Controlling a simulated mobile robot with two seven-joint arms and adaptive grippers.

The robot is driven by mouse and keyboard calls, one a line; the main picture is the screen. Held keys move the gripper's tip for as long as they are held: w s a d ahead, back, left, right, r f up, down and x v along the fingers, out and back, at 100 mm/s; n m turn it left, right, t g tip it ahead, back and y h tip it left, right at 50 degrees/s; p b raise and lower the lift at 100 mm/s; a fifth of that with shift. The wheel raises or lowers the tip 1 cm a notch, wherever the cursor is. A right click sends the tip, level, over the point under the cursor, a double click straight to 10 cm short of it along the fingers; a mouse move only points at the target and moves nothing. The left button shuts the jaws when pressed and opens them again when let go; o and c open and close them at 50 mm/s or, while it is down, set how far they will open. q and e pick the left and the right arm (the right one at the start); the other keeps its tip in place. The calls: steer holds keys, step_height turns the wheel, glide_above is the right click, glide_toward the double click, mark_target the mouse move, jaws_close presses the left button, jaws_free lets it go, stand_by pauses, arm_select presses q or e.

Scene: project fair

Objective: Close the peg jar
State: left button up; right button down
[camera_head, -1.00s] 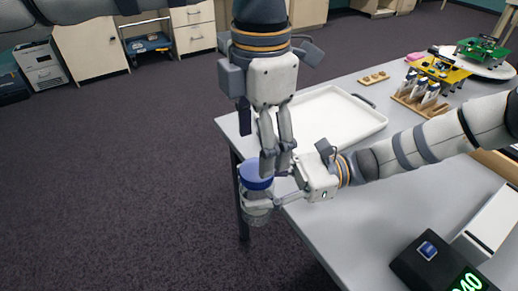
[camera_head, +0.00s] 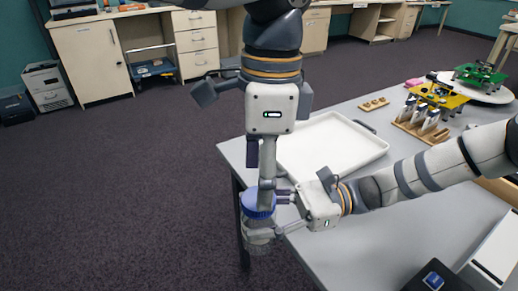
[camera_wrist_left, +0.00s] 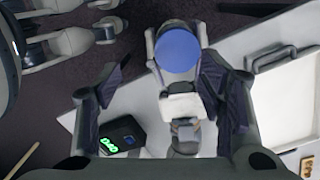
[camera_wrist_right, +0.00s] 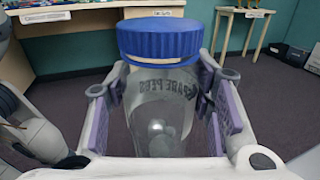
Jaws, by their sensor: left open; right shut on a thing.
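The peg jar (camera_head: 259,233) is clear, with "SPARE PEGS" lettering and pale pegs low inside, seen in the right wrist view (camera_wrist_right: 160,115). A ribbed blue lid (camera_wrist_right: 160,40) sits on its mouth, looking level; I cannot tell how tight it is. My right gripper (camera_head: 265,230) is shut around the jar body and holds it upright off the table's left edge, over the floor. My left gripper (camera_head: 266,195) points down over the lid. In the left wrist view its fingers stand wide apart, with the lid's round top (camera_wrist_left: 178,50) between and beyond them, apart from both.
The grey table (camera_head: 370,230) lies to the right. It carries a white tray (camera_head: 325,145), a block holding tools (camera_head: 422,130), a yellow board (camera_head: 440,95) and a black box with a blue button (camera_head: 435,278). Dark floor is clear to the left.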

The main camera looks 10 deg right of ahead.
mark_target(259, 223)
arm_select(q)
steer(key=n, duration=0.4)
steer(key=shift+w+r+n, duration=0.15)
steer(key=shift+r+n, duration=0.15)
steer(key=shift+n, duration=0.1)
steer(key=n, duration=0.4)
steer(key=shift+w+r, duration=0.2)
steer(key=n, duration=0.3)
steer(key=shift+w+a+r+n, duration=0.15)
steer(key=shift+r+n, duration=0.1)
steer(key=shift+n, duration=0.15)
steer(key=n, duration=0.4)
steer(key=r+n, duration=0.1)
steer(key=n, duration=0.1)
steer(key=shift+w+t+h, duration=0.3)
steer(key=shift+w+h, duration=0.1)
step_height(259, 223, down, 8)
steer(key=shift+f, duration=0.1)
